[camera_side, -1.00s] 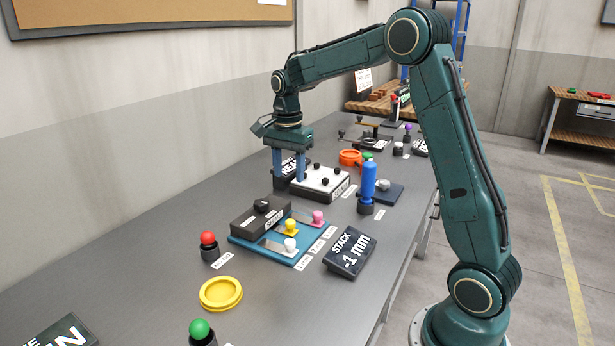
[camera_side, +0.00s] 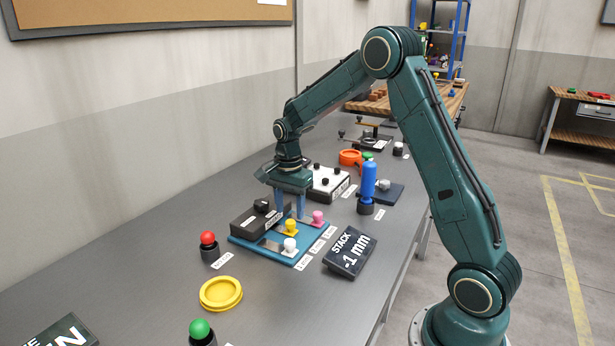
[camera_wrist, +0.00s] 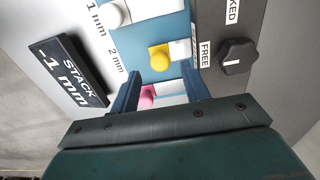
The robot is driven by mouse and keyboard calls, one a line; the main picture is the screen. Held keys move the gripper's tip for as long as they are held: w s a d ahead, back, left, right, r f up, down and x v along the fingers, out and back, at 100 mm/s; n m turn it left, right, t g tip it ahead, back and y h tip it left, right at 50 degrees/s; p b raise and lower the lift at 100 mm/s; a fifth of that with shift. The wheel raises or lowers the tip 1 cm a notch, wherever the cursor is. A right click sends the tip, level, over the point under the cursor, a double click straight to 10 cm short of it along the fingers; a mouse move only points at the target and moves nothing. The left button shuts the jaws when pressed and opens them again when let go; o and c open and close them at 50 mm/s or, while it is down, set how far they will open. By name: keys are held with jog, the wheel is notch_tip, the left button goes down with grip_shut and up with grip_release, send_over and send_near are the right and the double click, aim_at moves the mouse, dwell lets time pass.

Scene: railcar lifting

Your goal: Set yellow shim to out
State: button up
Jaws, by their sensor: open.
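The yellow shim (camera_side: 291,228) is a plate with a yellow knob, lying on the blue base (camera_side: 262,251) between the white shim (camera_side: 289,246) and the pink shim (camera_side: 317,218). In the wrist view the yellow shim (camera_wrist: 161,57) lies just beyond my fingertips, by the "2 mm" label. My gripper (camera_side: 290,215) is open, pointing down over the blue base near the pink and yellow knobs, and holds nothing. In the wrist view the pink knob (camera_wrist: 147,96) shows between the fingers. A black block (camera_side: 258,217) with a knob stands behind the shims; its knob (camera_wrist: 234,57) is beside the word "FREE".
A "STACK -1 mm" sign (camera_side: 350,251) stands right of the base. A blue-handled tool (camera_side: 368,181) and a white box (camera_side: 328,184) stand behind. A red button (camera_side: 208,241), yellow ring (camera_side: 221,293) and green button (camera_side: 201,330) are nearer the front.

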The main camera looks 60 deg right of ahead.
aim_at(290, 221)
jog(key=shift+f, duration=1.65)
grip_shut()
